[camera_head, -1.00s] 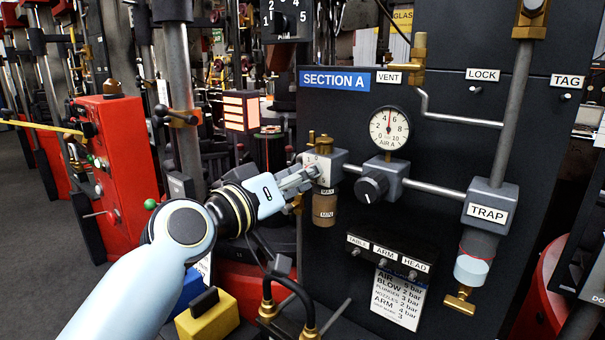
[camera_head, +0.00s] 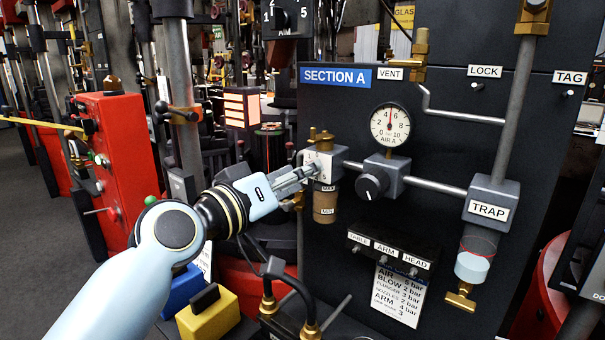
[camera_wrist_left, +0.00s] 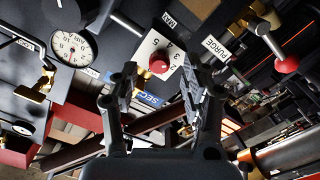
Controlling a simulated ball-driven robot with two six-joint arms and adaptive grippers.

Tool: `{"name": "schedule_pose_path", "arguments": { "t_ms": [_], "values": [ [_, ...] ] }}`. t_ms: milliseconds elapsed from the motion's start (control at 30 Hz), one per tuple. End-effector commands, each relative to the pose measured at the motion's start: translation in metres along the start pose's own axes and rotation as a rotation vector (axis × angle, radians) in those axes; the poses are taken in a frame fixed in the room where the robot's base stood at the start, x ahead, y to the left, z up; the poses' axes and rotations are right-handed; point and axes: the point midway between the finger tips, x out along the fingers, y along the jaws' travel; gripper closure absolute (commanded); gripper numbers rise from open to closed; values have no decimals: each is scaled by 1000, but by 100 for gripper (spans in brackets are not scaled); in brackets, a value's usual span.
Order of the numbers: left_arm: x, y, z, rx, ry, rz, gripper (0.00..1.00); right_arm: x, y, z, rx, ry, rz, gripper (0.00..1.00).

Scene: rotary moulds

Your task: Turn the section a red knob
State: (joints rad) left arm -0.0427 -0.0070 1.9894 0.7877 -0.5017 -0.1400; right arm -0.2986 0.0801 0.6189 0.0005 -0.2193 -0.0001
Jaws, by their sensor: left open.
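The red knob (camera_wrist_left: 159,63) shows in the wrist view at the middle of a white dial plate (camera_wrist_left: 150,48) marked with numbers. My left gripper (camera_wrist_left: 158,80) is open, with one finger on each side of the knob in that view. I cannot tell whether the fingers touch it. In the head view, my left gripper (camera_head: 308,172) points at the grey valve block (camera_head: 325,163) on the dark panel under the SECTION A sign (camera_head: 336,78). The red knob is hidden there. My right gripper is not in view.
Beside the block are the AIR A gauge (camera_head: 390,126), a black knob (camera_head: 371,185) and a vertical TRAP pipe (camera_head: 486,211). A PURGE label and a red-ended lever (camera_wrist_left: 287,63) show in the wrist view. A red cabinet (camera_head: 119,160) stands left of my arm.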

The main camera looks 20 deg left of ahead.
Motion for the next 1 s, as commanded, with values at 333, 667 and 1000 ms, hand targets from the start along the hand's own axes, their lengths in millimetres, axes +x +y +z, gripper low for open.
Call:
{"name": "schedule_pose_path", "arguments": {
  "t_ms": [333,667,1000],
  "values": [
    [-76,-1,2,4,-6,-2,53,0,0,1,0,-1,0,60],
    [-106,0,1,0,-2,0,53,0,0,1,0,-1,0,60],
    [-106,0,0,0,-1,0,53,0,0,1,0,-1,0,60]
  ]
}}
